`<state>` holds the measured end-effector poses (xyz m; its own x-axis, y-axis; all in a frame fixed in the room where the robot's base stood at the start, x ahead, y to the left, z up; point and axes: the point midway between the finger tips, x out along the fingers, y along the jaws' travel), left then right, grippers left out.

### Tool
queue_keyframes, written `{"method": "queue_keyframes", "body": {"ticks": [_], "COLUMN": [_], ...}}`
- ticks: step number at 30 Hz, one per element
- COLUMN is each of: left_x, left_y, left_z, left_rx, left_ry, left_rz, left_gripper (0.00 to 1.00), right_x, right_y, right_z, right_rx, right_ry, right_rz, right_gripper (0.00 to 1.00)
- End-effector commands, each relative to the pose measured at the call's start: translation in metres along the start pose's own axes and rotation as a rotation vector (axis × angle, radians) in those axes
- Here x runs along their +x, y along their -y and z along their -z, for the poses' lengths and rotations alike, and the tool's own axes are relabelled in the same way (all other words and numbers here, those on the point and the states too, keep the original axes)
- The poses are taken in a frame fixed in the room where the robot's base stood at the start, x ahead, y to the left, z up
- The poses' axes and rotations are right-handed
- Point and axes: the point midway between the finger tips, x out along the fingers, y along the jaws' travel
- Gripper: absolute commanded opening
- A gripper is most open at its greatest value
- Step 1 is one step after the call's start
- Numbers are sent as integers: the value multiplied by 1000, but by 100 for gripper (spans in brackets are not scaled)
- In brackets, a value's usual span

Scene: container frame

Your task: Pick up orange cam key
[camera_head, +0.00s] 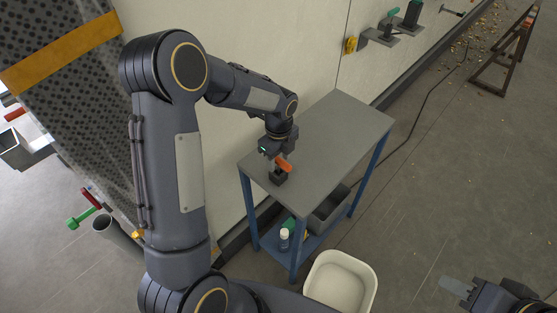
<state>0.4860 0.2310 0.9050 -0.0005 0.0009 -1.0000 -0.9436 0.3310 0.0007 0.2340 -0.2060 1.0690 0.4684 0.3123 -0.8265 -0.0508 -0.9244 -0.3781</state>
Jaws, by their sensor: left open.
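The orange cam key (284,165) is at the near left part of a grey-topped table, at a small dark block (278,178). I cannot tell whether it sits in the block or only against it. My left gripper (275,161) is open right at the orange key, with its wrist above and behind it. Its fingers are small and partly hidden, so contact with the key is unclear. My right gripper (457,287) is at the bottom right, over the floor and far from the table. A pale flat finger shows; whether its jaws are apart is unclear.
The grey tabletop (340,125) is bare beyond the key. A grey bin (328,211) and a small bottle (284,238) are on the blue lower shelf. A white tub (341,282) stands in front. A pale wall (260,45) rises behind the table.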

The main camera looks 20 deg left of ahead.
Motion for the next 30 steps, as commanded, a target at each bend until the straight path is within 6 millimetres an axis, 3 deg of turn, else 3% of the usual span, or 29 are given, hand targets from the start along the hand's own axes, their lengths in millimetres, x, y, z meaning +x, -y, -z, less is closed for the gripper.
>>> {"method": "queue_keyframes", "body": {"ticks": [6,14,24,30], "left_x": [26,28,27,27], "left_y": [-1,0,0,0], "left_z": [0,0,0,0], "left_rx": [-1,-2,-2,-2], "left_ry": [0,0,-1,-1], "left_rz": [-2,1,1,1], "left_gripper": [45,44,0,0], "right_x": [-5,-5,-5,-5], "right_y": [2,2,2,2], "right_z": [3,2,2,2], "right_rx": [0,0,0,0], "right_ry": [0,0,0,0], "right_rz": [0,0,0,0], "right_gripper": [36,36,36,36]}}
